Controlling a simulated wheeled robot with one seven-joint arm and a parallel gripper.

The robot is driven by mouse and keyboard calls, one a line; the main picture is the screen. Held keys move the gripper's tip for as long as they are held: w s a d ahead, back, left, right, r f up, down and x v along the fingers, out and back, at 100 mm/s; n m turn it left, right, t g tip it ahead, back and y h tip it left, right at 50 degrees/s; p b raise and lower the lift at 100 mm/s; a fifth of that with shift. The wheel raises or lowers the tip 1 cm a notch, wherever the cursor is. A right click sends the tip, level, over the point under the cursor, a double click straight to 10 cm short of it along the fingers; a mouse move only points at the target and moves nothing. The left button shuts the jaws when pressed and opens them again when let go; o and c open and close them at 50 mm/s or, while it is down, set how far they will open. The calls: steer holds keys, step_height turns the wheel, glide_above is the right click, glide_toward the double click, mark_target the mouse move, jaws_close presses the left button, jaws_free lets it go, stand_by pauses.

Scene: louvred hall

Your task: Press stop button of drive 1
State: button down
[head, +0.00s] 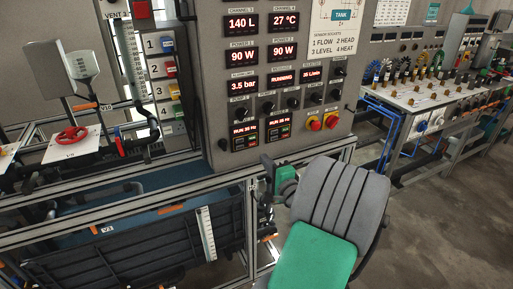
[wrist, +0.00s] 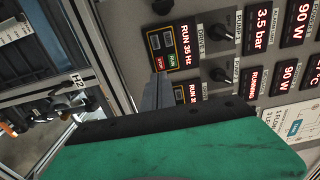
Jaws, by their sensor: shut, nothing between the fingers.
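The left unit, which I take as drive 1 (head: 245,136), is the upper one in the wrist view (wrist: 170,48). Its small red stop button (wrist: 167,40) is beside a green run button (wrist: 171,60). The second drive (head: 278,129) is partly hidden behind my fingers in the wrist view. My gripper (head: 267,162) is shut and empty, just below the drives in the head view.
Black knobs (head: 268,107) sit above the drives. Red and yellow emergency buttons (head: 315,124) are to the right. A metal frame rail (head: 110,203) runs below the panel, with a dark tank beneath. A bench with cables (head: 440,95) stands right; floor is clear at lower right.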

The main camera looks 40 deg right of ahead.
mark_target(253, 144)
steer(key=p+x, duration=0.1)
steer(key=x, duration=0.6)
steer(key=shift+w+d, duration=0.1)
steer(key=shift+w, duration=0.05)
